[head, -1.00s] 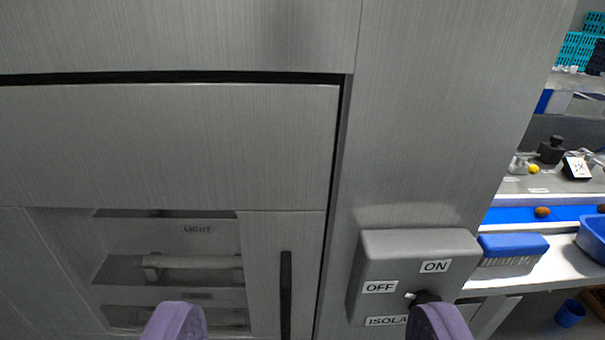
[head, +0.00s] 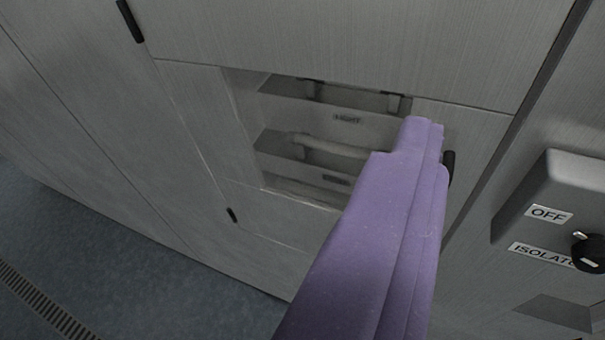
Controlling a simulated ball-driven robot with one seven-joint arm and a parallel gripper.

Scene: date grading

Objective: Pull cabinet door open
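The cabinet door (head: 475,130) is brushed grey metal with a window, through which shelves and a "LIGHT" label show. It looks closed, flush with the panels around it. Its black upright handle (head: 449,166) is at the door's right side, partly hidden behind my gripper. My gripper (head: 423,122) has purple fingers seen nearly edge-on, reaching up from the bottom centre. The fingertips are just left of the handle in the picture and overlap it. I cannot tell whether they touch it, or how far apart the fingers are.
A grey isolator box (head: 560,205) with a black knob (head: 588,250) and an "OFF" label juts out at the right. Open blue-grey floor (head: 130,285) with a drain grate (head: 40,305) lies lower left.

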